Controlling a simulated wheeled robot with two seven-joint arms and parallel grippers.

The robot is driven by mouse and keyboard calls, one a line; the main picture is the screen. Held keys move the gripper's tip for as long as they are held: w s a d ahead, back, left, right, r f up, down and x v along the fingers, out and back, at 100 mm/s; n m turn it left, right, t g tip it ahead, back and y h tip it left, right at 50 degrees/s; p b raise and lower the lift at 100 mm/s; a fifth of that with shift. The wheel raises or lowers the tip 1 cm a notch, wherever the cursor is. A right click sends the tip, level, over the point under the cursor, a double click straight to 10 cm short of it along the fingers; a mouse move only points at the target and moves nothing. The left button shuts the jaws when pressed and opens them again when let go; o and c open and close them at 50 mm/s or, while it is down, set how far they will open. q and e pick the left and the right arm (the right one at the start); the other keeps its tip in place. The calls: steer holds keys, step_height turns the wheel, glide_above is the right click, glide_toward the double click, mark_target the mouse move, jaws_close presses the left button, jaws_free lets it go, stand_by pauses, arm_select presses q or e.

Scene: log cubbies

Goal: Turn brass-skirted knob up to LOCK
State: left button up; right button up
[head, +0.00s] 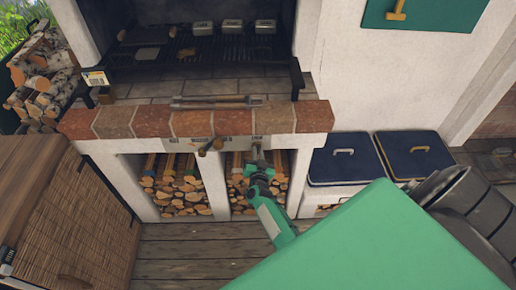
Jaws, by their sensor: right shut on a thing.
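A pale strip with small labels (229,141) runs under the brick ledge, above the log cubbies. My right gripper (257,154) is at this strip, above the right cubby. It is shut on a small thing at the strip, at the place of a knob. The gripper mostly hides this knob, so its brass skirt, its pointer and the LOCK mark cannot be made out. Left of it, a brown knob or handle (211,145) sticks out from the strip, apart from my gripper. My left gripper is not in view.
Two cubbies hold stacked logs (182,190) below the ledge. Tongs or rods lie on the brick ledge (180,122). A grill with metal tins (232,25) is behind. Blue-lidded boxes (352,160) stand right. A wicker cabinet (75,215) stands left. The plank floor between is clear.

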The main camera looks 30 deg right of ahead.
steer(key=shift+r+n, duration=0.1)
steer(key=shift+n, duration=0.6)
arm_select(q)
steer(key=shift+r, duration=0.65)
arm_select(e)
steer(key=shift+n, duration=0.4)
steer(key=shift+n+p, duration=0.4)
steer(key=shift+p, duration=0.2)
steer(key=shift+n, duration=0.6)
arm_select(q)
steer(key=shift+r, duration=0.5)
arm_select(e)
steer(key=o, duration=0.7)
